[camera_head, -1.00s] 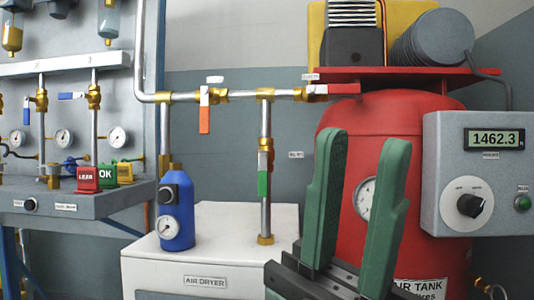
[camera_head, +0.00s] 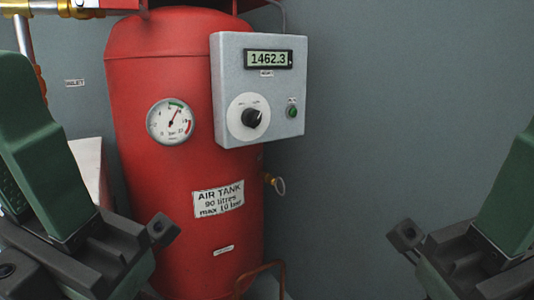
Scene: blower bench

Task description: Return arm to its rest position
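My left gripper (camera_head: 45,160) is at the left edge of the head view, with a green finger pointing up from a dark body. My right gripper (camera_head: 512,190) is at the right edge, with one green finger in view and the rest cut off. The frame edges hide too much to tell how wide either gripper is. No held object shows at either one. The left gripper covers part of the view in front of the white air dryer, left of the red air tank. The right gripper has plain grey wall behind it.
The red air tank (camera_head: 160,210) carries a round gauge (camera_head: 171,121). A ring valve (camera_head: 276,184) and copper pipe (camera_head: 262,267) sit low. Between the grippers is open space.

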